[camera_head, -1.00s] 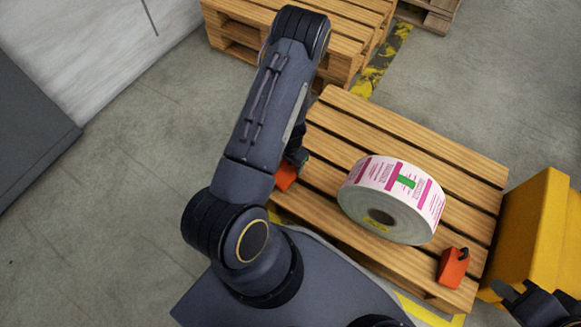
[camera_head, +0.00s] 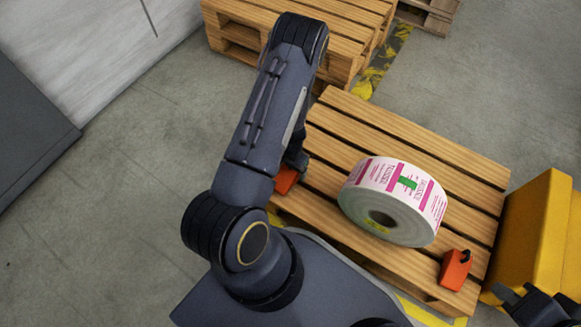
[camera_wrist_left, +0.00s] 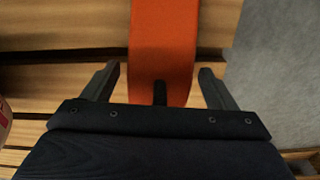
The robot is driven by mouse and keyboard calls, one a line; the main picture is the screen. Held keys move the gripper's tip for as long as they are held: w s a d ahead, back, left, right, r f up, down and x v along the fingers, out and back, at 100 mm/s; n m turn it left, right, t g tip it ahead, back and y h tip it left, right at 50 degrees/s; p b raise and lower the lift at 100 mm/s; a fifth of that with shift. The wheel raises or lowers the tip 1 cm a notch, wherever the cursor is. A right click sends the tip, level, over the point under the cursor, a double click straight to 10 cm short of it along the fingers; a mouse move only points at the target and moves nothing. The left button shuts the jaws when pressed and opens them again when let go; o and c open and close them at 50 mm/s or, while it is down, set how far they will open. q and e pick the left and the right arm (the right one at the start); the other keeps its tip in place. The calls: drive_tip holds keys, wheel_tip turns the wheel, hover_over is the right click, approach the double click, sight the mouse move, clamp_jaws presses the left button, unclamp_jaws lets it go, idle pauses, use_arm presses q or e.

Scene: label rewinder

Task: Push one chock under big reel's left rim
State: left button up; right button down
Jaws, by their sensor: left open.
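The big reel (camera_head: 390,202), white with pink and green labels, lies on the wooden pallet (camera_head: 430,140). One orange chock (camera_head: 286,178) is left of the reel, apart from it and partly hidden by my left arm. In the left wrist view this chock (camera_wrist_left: 163,50) lies ahead of my open left gripper (camera_wrist_left: 158,82), its near end between the fingertips, with gaps on both sides. The reel's edge (camera_wrist_left: 4,120) shows at the far left there. A second orange chock (camera_head: 455,269) sits at the reel's lower right. My right gripper (camera_head: 528,300) shows partly at the lower right edge; its jaws are unclear.
A yellow block-like body (camera_head: 530,235) stands right of the pallet. Stacked pallets (camera_head: 300,38) stand behind, beside a worn yellow-black floor stripe (camera_head: 375,75). Bare slats lie between the left chock and the reel. Grey floor is open at left.

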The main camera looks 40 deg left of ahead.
use_arm(q)
drive_tip(key=r+p, duration=0.2)
drive_tip(key=r, duration=0.1)
drive_tip(key=r+p, duration=0.2)
drive_tip(key=r, duration=0.2)
drive_tip(key=shift+w+a+r, duration=0.15)
drive_tip(key=shift+w+r, duration=0.15)
drive_tip(key=shift+r, duration=0.2)
drive_tip(key=w+d+r+n+t+h, duration=0.15)
drive_tip(key=d+r, duration=0.25)
drive_tip(key=r, duration=0.8)
drive_tip(key=d+r+t+h, duration=0.2)
drive_tip(key=d+r+h, duration=0.15)
drive_tip(key=r, duration=0.85)
drive_tip(key=s+d+r+t+y, duration=0.15)
drive_tip(key=s+d+r, duration=0.25)
drive_tip(key=s+r, duration=1.05)
wheel_tip(320, 180, up, 32)
drive_tip(key=s+p, duration=0.2)
drive_tip(key=p, duration=3.2)
drive_tip(key=shift+d+t, duration=0.2)
drive_tip(key=shift+t, duration=0.1)
